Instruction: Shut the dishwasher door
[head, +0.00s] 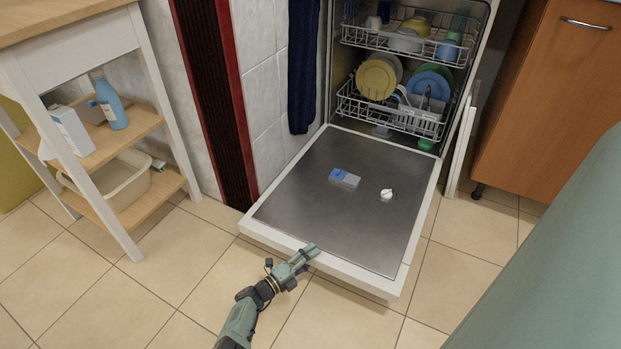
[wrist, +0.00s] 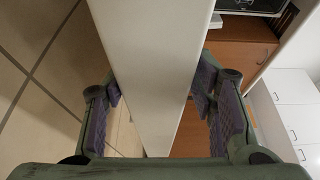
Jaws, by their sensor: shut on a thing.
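The dishwasher door (head: 345,204) hangs fully open, lying about flat above the tiled floor, its steel inner face up. My gripper (head: 311,253) is at the door's near edge, left of the middle of that edge. In the wrist view the white door edge (wrist: 158,70) runs between the two fingers of my gripper (wrist: 162,105), which are shut on it. The dishwasher's inside shows behind, with an upper rack (head: 410,42) and a lower rack (head: 395,115) full of dishes, both inside the tub. The finger under the door is mostly hidden in the head view.
A blue and white packet (head: 344,178) and a small white item (head: 386,194) lie on the door. A shelf cart (head: 120,140) stands left, an orange cabinet (head: 555,100) right. A dark blue towel (head: 302,70) hangs beside the opening. Tiled floor in front is clear.

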